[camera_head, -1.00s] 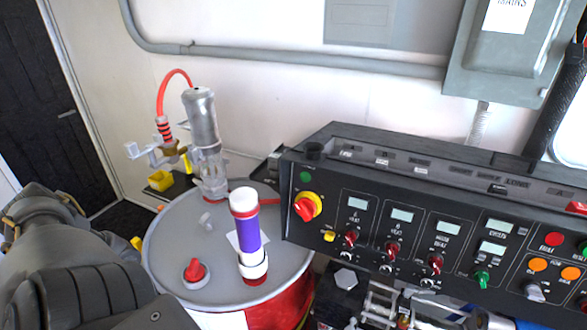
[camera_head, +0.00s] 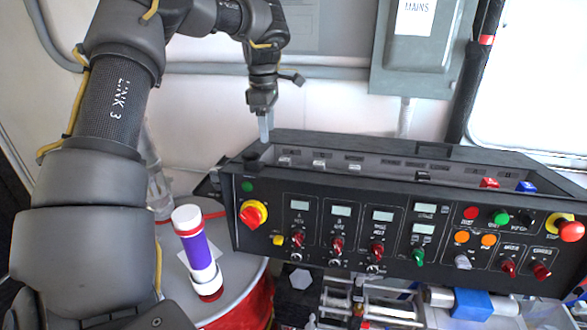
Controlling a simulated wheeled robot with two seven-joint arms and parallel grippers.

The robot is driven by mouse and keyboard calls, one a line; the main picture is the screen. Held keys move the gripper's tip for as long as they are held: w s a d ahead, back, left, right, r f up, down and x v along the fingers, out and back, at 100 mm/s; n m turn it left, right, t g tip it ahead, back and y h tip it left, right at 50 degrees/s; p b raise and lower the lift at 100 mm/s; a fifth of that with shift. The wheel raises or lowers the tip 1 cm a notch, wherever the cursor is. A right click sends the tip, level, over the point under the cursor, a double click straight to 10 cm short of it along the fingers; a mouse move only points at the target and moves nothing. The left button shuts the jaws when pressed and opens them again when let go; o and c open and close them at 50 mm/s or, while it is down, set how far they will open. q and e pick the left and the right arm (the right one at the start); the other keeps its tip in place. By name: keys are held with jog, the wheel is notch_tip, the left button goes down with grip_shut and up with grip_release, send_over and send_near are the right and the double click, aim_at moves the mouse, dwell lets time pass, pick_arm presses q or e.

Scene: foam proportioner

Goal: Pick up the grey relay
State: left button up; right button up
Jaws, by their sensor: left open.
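My left gripper (camera_head: 265,128) points down just above the left end of the black control panel's top tray. Its fingers look pale and are seen nearly edge-on; I see nothing between them. It is open. Several small pale or grey blocks sit in the tray: one at the left (camera_head: 285,160), one to its right (camera_head: 319,166) and another further right (camera_head: 354,170). They are too small to tell which is the grey relay. My right gripper is not in view.
The control panel (camera_head: 330,185) has knobs and displays on its face. A red block (camera_head: 489,183) and a blue block (camera_head: 526,187) stand at the tray's right end. A drum (camera_head: 235,300) carries a purple-and-white cylinder (camera_head: 197,250). A grey mains box (camera_head: 420,50) hangs behind.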

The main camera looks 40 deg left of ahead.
aim_at(285, 159)
pick_arm(q)
jog(key=shift+m+h, duration=0.4)
jog(key=shift+h, duration=0.2)
jog(key=d+f, duration=0.1)
jog(key=w+d+f+b, duration=0.1)
jog(key=f, duration=0.1)
jog(key=w+d+f+b, duration=0.1)
jog(key=f, duration=0.1)
jog(key=shift+a+f, duration=0.1)
jog(key=shift+f, duration=0.15)
jog(key=f+p, duration=0.2)
jog(key=f, duration=0.1)
jog(key=f+p, duration=0.1)
jog(key=shift+w+d+f, duration=0.2)
jog(key=shift+w+d, duration=0.1)
jog(key=shift+d, duration=0.1)
jog(key=shift+a+f, duration=0.1)
jog(key=shift+f, duration=0.25)
jog(key=shift+r, duration=0.1)
jog(key=shift+c, duration=0.4)
jog(key=shift+d, duration=0.2)
jog(key=shift+c, duration=1.2)
jog(key=c, duration=0.7)
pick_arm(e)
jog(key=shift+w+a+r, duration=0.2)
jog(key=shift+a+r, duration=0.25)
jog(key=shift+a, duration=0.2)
